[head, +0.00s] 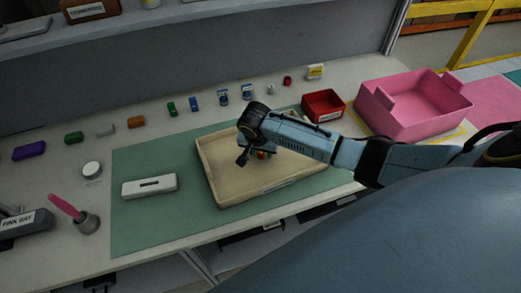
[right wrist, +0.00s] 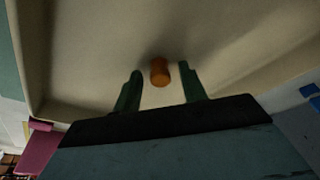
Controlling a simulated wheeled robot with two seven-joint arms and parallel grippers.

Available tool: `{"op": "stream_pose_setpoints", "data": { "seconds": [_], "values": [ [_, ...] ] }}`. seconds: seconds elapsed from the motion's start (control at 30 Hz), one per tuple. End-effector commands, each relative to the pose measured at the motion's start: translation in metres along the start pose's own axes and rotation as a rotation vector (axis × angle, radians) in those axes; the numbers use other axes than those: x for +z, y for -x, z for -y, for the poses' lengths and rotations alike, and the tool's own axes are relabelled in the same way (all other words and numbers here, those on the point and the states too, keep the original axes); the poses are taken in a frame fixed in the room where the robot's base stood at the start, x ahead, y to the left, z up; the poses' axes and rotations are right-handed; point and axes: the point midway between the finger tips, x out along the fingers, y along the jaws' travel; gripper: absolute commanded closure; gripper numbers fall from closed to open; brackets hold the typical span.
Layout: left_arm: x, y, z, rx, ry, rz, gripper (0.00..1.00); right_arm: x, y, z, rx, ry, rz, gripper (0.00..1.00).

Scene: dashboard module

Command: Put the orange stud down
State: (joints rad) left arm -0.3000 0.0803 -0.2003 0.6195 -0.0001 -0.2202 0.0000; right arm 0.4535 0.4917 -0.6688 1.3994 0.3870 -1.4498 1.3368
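The orange stud (right wrist: 159,71) is a small cylinder on or just above the floor of the shallow beige tray (head: 228,197). In the right wrist view it stands between my right fingertips, with a gap on both sides. My right gripper (head: 252,157) reaches down into the tray and is open around the stud. In the head view the stud (head: 263,154) is mostly hidden under my right gripper. Whether it fully rests on the tray floor is hard to tell. My left gripper is not in view.
The tray sits on a green mat (head: 132,222). A white box (head: 149,187) lies left of it. A red bin (head: 323,105) and a pink bin (head: 415,105) stand to the right. Several small coloured items line the back.

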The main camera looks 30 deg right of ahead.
Motion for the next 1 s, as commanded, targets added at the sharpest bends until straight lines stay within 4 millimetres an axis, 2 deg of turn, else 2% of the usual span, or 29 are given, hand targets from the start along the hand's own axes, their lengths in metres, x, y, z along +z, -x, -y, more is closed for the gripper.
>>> {"op": "stream_pose_setpoints", "data": {
  "seconds": [0.17,0.27,0.7,0.83,1.0],
  "values": [
    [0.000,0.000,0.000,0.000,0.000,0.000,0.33,-0.001,0.003,0.000,-0.001,0.000,-0.001,0.58],
    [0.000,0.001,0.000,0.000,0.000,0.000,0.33,-0.004,0.013,0.000,-0.002,0.001,-0.003,0.58],
    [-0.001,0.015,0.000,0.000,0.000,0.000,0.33,-0.003,0.104,0.001,-0.003,0.000,-0.001,0.58],
    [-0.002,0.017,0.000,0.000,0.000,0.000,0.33,-0.003,0.121,0.001,-0.003,-0.001,0.000,0.58],
    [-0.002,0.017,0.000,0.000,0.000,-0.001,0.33,-0.003,0.129,0.000,-0.001,-0.001,0.001,0.58]
  ]
}}
